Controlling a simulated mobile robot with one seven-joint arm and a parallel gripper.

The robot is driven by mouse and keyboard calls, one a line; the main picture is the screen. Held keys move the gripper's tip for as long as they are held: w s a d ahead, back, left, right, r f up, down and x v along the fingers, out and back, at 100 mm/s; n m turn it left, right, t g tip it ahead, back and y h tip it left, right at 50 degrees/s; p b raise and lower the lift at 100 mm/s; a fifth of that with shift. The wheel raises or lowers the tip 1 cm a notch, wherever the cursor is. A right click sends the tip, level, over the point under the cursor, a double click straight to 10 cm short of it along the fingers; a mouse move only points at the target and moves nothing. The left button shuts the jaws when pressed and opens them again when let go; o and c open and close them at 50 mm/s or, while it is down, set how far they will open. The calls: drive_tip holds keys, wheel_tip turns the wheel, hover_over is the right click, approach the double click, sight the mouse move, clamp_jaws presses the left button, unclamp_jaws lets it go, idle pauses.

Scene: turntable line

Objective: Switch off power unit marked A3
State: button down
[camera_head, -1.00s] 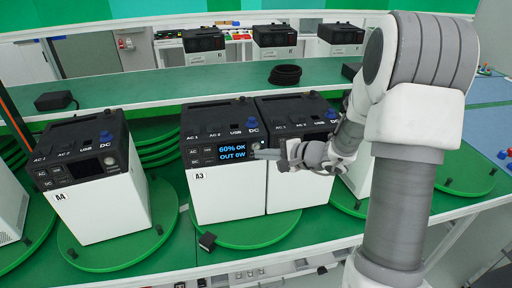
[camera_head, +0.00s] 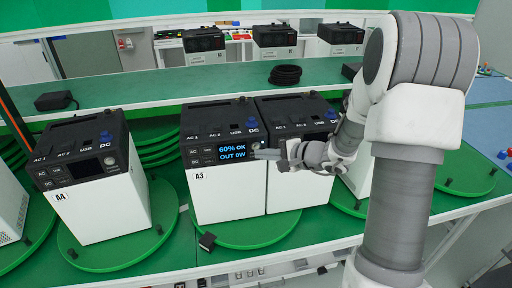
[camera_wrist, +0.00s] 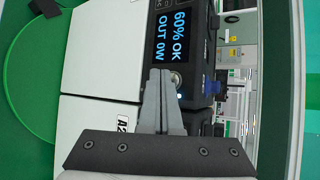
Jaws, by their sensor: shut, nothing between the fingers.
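The power unit marked A3 (camera_head: 228,194) is a white box with a black top, standing on a green turntable disc. Its screen (camera_head: 232,153) is lit and reads "60% OK, OUT 0W"; the same screen shows in the wrist view (camera_wrist: 172,38). A round button (camera_wrist: 176,79) sits beside the screen, partly hidden by my fingers. My gripper (camera_head: 262,154) is shut and empty, its tips at the right end of A3's front panel by the button. In the wrist view my fingertips (camera_wrist: 160,74) are next to the button; I cannot tell whether they touch it.
A unit marked A4 (camera_head: 110,212), its screen dark, stands on its own disc at left. Another white unit (camera_head: 290,190) stands close against A3's right side, partly behind my gripper. A black cable coil (camera_head: 285,75) lies on the rear shelf.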

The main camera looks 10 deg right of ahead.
drive_tip(key=shift+w, duration=0.15)
drive_tip(key=shift+w+b, duration=0.3)
drive_tip(key=shift+b, duration=0.2)
drive_tip(key=shift+w+b, duration=0.3)
idle(0.6)
drive_tip(key=shift+s, duration=0.1)
idle(0.4)
drive_tip(key=shift+s+b, duration=0.6)
drive_tip(key=shift+s, duration=0.05)
drive_tip(key=s+b, duration=0.2)
drive_tip(key=s, duration=0.3)
